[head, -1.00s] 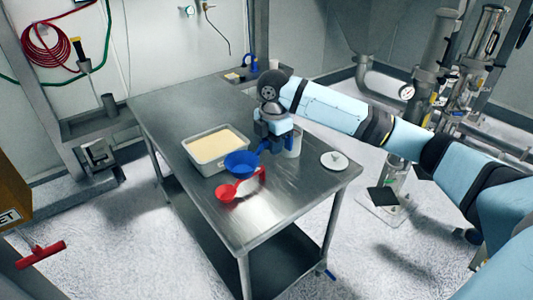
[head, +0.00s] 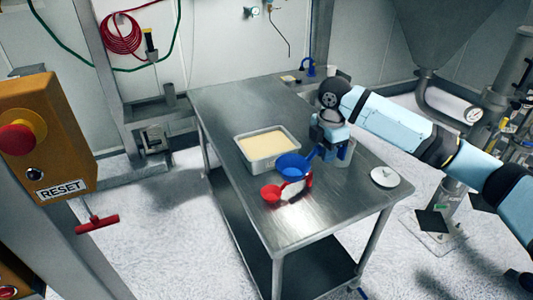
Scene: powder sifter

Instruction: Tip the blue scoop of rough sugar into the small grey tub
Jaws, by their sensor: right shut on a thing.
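The blue scoop (head: 291,166) is held by its handle in my right gripper (head: 318,151), over the steel table. The scoop's bowl looks upright, and I cannot make out sugar in it. My right gripper is shut on the handle. A grey tray (head: 269,165) of pale powder (head: 267,144) sits on the table to the left of the scoop. My left gripper is not in view.
A red scoop (head: 271,193) with a pale part lies on the steel table (head: 285,230), in front of the blue scoop. A round white lid (head: 385,177) lies near the right edge. An orange box marked RESET (head: 60,130) stands at the left.

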